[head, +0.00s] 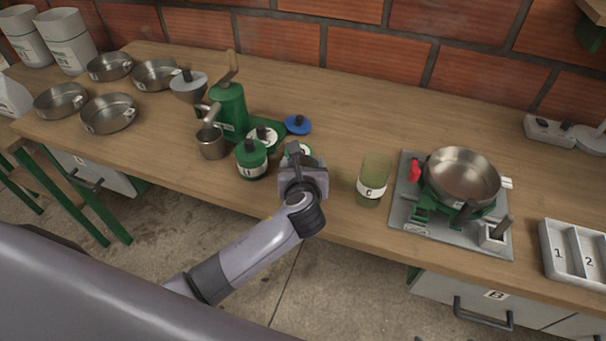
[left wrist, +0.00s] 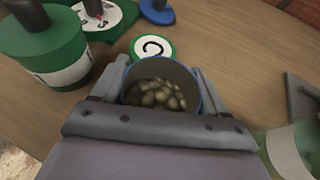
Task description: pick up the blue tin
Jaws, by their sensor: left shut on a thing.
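The blue tin (left wrist: 162,68) shows in the left wrist view as an open round container with a blue rim and lumpy brownish pieces inside. My left gripper (left wrist: 160,92) is shut on it, one finger on each side. In the head view my left gripper (head: 302,172) is at the table's front edge and hides the tin. Whether the tin touches the table cannot be told. A blue lid with a dark knob (head: 297,125) lies apart on the table behind it. My right gripper is not in view.
A green lidded tin (head: 251,160) stands close left of the gripper, and a flat green piece with a white label (left wrist: 153,47) lies just behind. A green grinder (head: 228,108) stands behind left.

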